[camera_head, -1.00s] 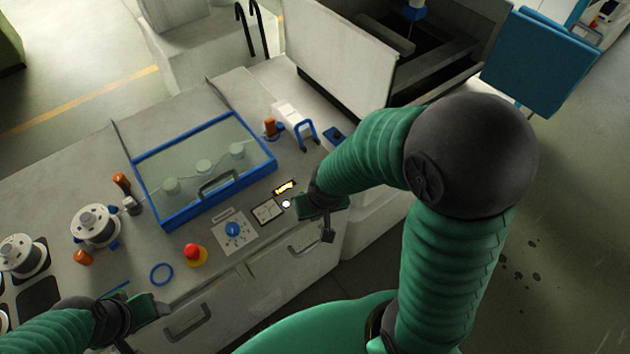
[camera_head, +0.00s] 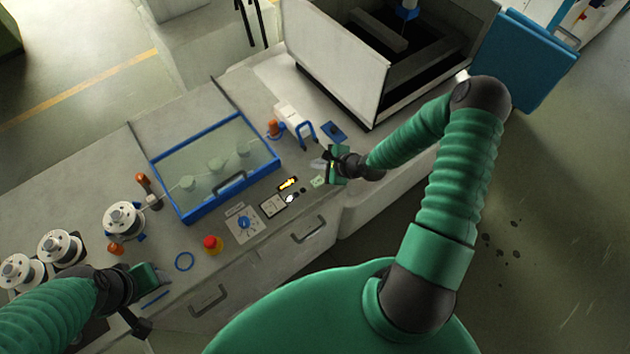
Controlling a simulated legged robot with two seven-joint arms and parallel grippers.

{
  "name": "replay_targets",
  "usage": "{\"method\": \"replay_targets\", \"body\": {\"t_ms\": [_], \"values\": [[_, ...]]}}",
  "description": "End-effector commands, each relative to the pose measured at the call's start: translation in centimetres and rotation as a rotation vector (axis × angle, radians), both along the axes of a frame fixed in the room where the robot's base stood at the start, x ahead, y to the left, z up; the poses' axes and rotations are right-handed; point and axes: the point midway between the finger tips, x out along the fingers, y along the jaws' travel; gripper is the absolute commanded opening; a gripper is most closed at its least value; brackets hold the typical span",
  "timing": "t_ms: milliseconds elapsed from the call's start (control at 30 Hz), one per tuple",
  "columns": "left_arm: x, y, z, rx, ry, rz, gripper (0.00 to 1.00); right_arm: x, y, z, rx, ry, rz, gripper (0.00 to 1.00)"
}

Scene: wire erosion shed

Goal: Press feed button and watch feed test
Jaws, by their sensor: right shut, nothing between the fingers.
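On the bench panel a small white button (camera_head: 292,198) sits beside dark buttons and below a lit orange display (camera_head: 288,184). I cannot read which button is the feed button. A blue-framed clear cover (camera_head: 205,172) stands closed to the left, with pale rollers (camera_head: 216,165) visible under it. My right gripper (camera_head: 322,164) is shut and empty, over the bench to the upper right of the buttons and apart from them. My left gripper (camera_head: 152,285) is at the lower left near the bench's front edge; its fingertips are unclear.
A blue dial (camera_head: 244,222) and a red stop button (camera_head: 212,243) sit on the panel. White spools (camera_head: 123,219) stand at the left. A blue handle (camera_head: 306,134) and orange knob (camera_head: 273,128) are behind the panel. An open machine tank (camera_head: 340,65) stands at the back.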

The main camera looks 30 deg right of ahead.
Motion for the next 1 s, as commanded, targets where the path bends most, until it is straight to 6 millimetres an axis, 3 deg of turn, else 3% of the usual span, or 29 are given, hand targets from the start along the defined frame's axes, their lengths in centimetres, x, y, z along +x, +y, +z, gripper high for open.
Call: {"method": "replay_targets", "body": {"t_ms": [433,667,1000], "values": [[0.0,-0.1,-6.6,0.0,0.0,-0.001,0.57,-0.1,-0.1,-6.6,-0.002,0.001,0.0,0.0],[0.0,-0.1,-7.6,0.0,0.0,-0.001,0.57,-0.1,0.1,-8.3,-0.003,0.001,-0.001,0.0],[0.0,-0.1,-7.5,0.0,0.0,-0.001,0.57,-0.1,-0.2,-8.4,-0.001,0.001,-0.001,0.0]]}}
